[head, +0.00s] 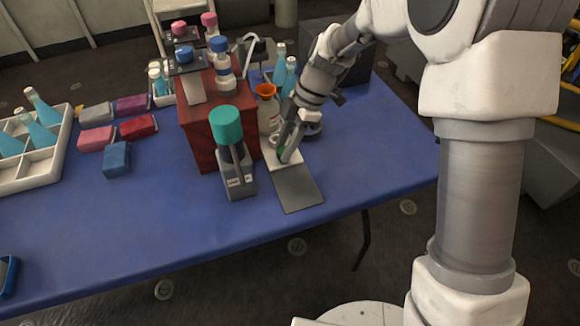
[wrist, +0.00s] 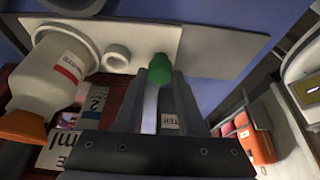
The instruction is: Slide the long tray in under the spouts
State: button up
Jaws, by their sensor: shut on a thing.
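The long tray looks like a white flat strip (head: 284,163) on the blue table, close along the right side of a red block; it also shows in the wrist view (wrist: 140,33). A pale flask with an orange funnel (head: 266,90) stands on it, with a small white ring (wrist: 117,57) beside the flask. My gripper (head: 285,154) is shut on a green knob (wrist: 160,68) at the tray's near end.
A grey plate (head: 299,189) lies just in front of the tray. A grey device with a teal top (head: 228,130) stands left of it. A white crate of bottles (head: 55,160) and several coloured packs (head: 118,160) are at left.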

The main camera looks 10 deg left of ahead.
jog(key=shift+w+a, duration=0.4)
jog(key=shift+w, duration=0.25)
jog(key=shift+w+a, duration=0.35)
jog(key=shift+w, duration=0.25)
jog(key=o, duration=1)
jog(key=shift+r+p, duration=0.1)
jog(key=shift+p, duration=0.25)
notch_tip(320, 180, up, 7)
jog(key=p, duration=0.4)
